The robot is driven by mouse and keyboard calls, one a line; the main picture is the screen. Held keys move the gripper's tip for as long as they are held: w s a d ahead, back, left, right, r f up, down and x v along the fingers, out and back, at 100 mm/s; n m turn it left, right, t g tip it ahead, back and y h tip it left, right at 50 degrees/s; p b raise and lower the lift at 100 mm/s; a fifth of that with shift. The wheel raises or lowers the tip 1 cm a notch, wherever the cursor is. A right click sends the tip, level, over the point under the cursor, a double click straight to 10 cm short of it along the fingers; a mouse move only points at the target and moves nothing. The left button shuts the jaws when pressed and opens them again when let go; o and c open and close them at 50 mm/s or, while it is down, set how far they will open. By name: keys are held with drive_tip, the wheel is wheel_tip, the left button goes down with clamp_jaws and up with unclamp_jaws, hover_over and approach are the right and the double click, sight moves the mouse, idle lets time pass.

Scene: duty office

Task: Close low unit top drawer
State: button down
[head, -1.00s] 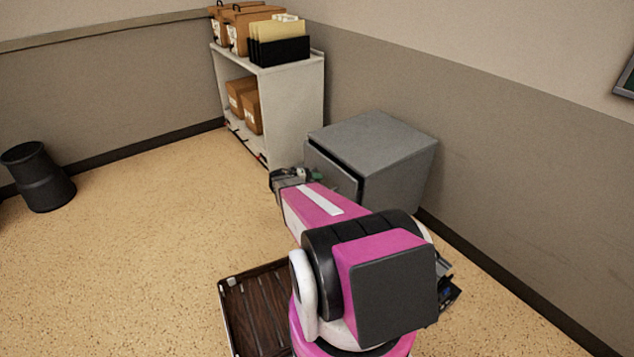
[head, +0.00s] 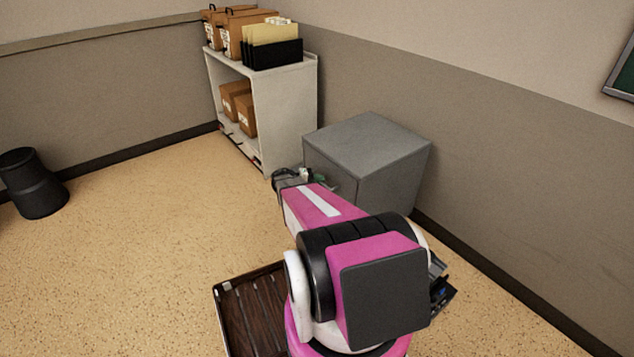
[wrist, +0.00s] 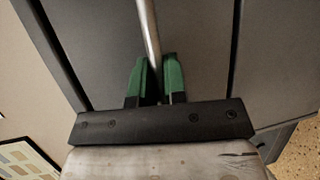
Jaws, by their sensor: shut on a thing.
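The low unit (head: 372,146) is a grey metal cabinet against the right wall in the head view. Its top drawer's front faces my arm and looks flush with the body, with no dark gap along the upper edge; my arm hides its lower part. In the wrist view the grey drawer front (wrist: 195,55) fills the middle, bounded by dark seams. A metal bar handle (wrist: 148,35) runs between the green-padded fingers of my gripper (wrist: 155,78), which is shut on it. In the head view my gripper (head: 303,178) is at the drawer front, mostly hidden.
A pale shelf unit (head: 285,110) with boxes and a black file holder (head: 272,54) stands just left of the low unit. A black bin (head: 34,184) is at the far left. The speckled floor (head: 140,240) between is clear.

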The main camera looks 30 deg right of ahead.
drive_tip(key=c, duration=1.2)
unclamp_jaws()
drive_tip(key=shift+w+d, duration=0.1)
drive_tip(key=shift+d, duration=0.15)
drive_tip(key=v, duration=1)
drive_tip(key=shift+a, duration=0.4)
drive_tip(key=s+a+r+t+y, duration=0.1)
drive_tip(key=s+a+r+y, duration=0.2)
drive_tip(key=s+a+y, duration=0.2)
drive_tip(key=s+a+r+n+t+y, duration=0.1)
drive_tip(key=s+a+r+y, duration=0.2)
drive_tip(key=s+a+y, duration=0.2)
drive_tip(key=s+a+r+t+y, duration=0.1)
drive_tip(key=s+a+r+y, duration=0.2)
drive_tip(key=s+a+y, duration=0.2)
drive_tip(key=shift+s+a+r, duration=0.2)
drive_tip(key=shift+s+a, duration=1.6)
drive_tip(key=shift+s, duration=0.25)
